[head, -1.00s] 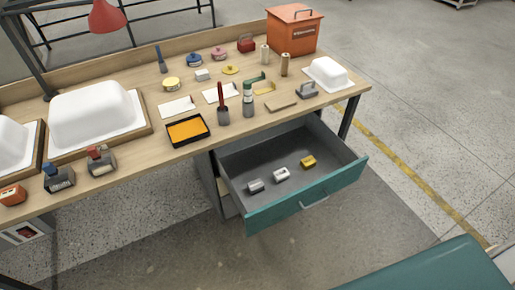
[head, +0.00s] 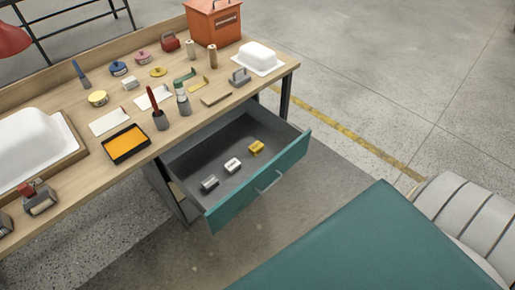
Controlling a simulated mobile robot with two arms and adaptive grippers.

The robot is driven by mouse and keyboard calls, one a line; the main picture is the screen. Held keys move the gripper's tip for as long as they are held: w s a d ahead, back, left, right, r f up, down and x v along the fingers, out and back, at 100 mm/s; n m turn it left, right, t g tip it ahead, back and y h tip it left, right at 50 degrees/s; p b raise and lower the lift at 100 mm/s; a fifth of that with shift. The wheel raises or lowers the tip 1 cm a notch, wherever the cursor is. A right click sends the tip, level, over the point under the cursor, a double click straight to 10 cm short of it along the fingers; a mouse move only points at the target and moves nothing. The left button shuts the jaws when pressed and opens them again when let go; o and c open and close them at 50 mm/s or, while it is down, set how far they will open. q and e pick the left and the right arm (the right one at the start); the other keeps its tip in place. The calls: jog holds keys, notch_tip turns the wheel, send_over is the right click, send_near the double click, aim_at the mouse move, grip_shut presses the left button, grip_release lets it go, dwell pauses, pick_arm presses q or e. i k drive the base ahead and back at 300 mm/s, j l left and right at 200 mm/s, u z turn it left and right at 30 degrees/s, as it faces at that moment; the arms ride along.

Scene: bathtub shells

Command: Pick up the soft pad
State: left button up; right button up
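I cannot tell for certain which item is the soft pad. On the bench, a flat yellow disc (head: 158,72) lies near a small white block (head: 130,83), and a black tray (head: 113,156) holds an orange layer (head: 126,143). Neither of my grippers is in view.
White tub shells stand on the wooden bench, a large one (head: 30,145) at left and a small one (head: 258,57) at right. An orange box (head: 214,24) stands behind. A teal surface (head: 370,250) fills the lower right. Floor right of the drawer is clear.

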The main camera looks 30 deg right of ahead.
aim_at(255, 149)
jog(key=i+l+u, duration=0.1)
jog(key=l, duration=0.65)
jog(key=i+l+u, duration=0.1)
jog(key=l, duration=0.6)
jog(key=i+l+u, duration=0.1)
jog(key=l, duration=0.65)
